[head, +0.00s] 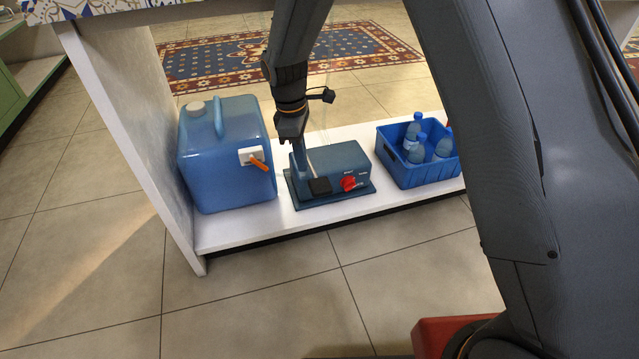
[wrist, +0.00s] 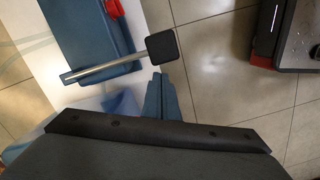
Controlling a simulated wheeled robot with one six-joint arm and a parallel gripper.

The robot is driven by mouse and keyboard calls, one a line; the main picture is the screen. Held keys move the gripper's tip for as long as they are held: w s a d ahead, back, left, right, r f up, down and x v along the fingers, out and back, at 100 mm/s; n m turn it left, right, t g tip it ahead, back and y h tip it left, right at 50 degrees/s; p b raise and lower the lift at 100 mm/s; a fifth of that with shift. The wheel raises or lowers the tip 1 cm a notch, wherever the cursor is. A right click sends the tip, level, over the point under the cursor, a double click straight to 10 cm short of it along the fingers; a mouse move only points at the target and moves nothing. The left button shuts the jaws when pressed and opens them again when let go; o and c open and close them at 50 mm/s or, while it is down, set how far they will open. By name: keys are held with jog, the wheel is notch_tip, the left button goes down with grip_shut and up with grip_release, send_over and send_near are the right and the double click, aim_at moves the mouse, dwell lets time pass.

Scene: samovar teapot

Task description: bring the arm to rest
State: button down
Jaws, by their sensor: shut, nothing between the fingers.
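My gripper (head: 299,168) points down at the left side of a blue box-shaped device (head: 338,160) on the low white shelf. Its narrow blue-grey fingers are together and empty. In the wrist view the fingers (wrist: 158,78) end just beside a black square pad (wrist: 162,46) on a metal rod, which reaches out from the device (wrist: 90,38). The pad also shows in the head view (head: 320,186). I cannot tell whether the fingertips touch the pad. My arm hangs over the shelf from above.
A blue water canister (head: 222,150) with an orange-handled tap (head: 257,163) stands close left of my gripper. A blue crate (head: 404,172) with several bottles stands to the right. A white side panel (head: 130,110) bounds the shelf at left. The tiled floor (head: 270,300) in front is clear.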

jog(key=shift+r, duration=0.1)
jog(key=s+r+m+y, duration=0.1)
jog(key=s+r+m, duration=0.3)
jog(key=s+r, duration=0.6)
jog(key=s+r+m+y, duration=0.1)
jog(key=s+r+m, duration=0.2)
jog(key=s+r, duration=0.75)
jog(key=s+d+f+m+y, duration=0.1)
jog(key=s+d+m, duration=0.2)
jog(key=s, duration=1)
jog(key=d+r+m+h+p, duration=0.1)
jog(key=d+r+m+p, duration=0.2)
jog(key=d+r+p, duration=0.7)
jog(key=d+r+m+p, duration=0.3)
jog(key=d+r+p, duration=0.6)
jog(key=r+p, duration=0.7)
jog(key=p, duration=0.9)
jog(key=shift+d+h+p, duration=0.3)
jog(key=shift+d+h, duration=0.05)
jog(key=shift+h, duration=0.05)
jog(key=shift+w+f, duration=0.1)
